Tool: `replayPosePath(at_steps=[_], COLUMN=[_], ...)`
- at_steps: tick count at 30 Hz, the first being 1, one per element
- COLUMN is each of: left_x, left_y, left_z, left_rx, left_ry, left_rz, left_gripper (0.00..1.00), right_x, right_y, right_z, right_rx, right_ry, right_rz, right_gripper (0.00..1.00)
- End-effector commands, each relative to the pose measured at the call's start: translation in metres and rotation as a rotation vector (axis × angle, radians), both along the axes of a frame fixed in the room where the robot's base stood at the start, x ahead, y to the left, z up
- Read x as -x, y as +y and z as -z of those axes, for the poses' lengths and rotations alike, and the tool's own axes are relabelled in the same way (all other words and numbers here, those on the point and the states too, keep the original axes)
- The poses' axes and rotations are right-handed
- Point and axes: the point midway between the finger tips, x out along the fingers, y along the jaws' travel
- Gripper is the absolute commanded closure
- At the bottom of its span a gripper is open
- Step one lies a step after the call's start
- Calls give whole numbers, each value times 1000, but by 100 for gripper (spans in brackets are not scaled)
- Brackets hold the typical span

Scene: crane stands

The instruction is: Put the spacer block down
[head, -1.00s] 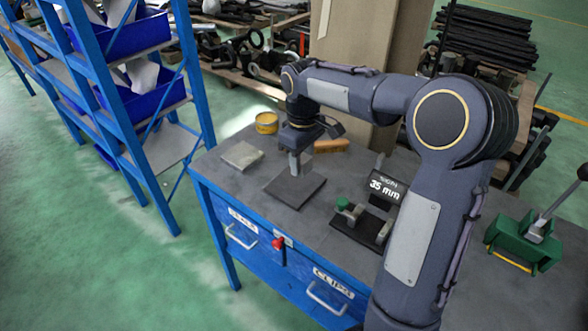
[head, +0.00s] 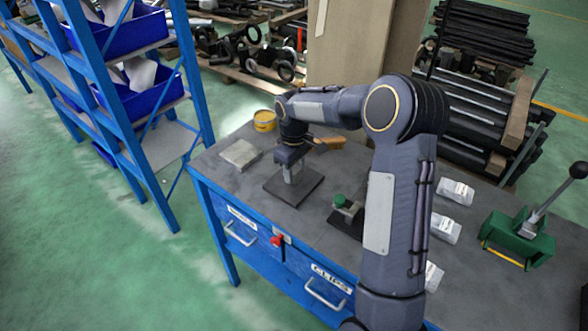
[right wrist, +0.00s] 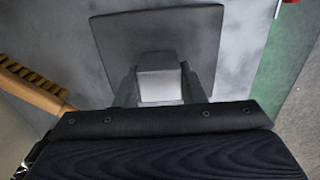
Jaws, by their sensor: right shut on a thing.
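The spacer block (right wrist: 156,62) is a small grey block between the fingers of my right gripper (right wrist: 158,88) in the right wrist view. In the head view, my right gripper (head: 292,172) points down over a dark square pad (head: 310,188) on the workbench. The pad also shows in the right wrist view (right wrist: 205,45), behind the block. My right gripper is shut on the block. I cannot tell whether the block touches the pad. My left gripper is not in view.
On the bench (head: 230,189) are a grey slab (head: 240,153), a yellow tin (head: 264,121), a brush (right wrist: 28,85), a green-knobbed fixture (head: 345,207), white packets (head: 452,191) and a green lever press (head: 517,240). A blue shelf rack (head: 192,85) stands at the left.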

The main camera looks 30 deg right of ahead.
Motion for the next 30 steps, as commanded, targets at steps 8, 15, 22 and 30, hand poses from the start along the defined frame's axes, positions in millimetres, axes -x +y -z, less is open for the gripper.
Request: replayPosePath(at_steps=[8,15,22,30], left_x=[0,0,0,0], left_y=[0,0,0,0], left_z=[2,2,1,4], left_rx=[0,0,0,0], left_ry=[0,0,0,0], left_rz=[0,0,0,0], left_gripper=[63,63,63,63], right_x=[0,0,-1,-1], right_y=[0,0,0,1], right_z=[3,3,-12,-70], right_rx=[0,0,1,0], right_ry=[0,0,-5,-7], right_rz=[0,0,0,-1], right_gripper=[46,42,42,42])
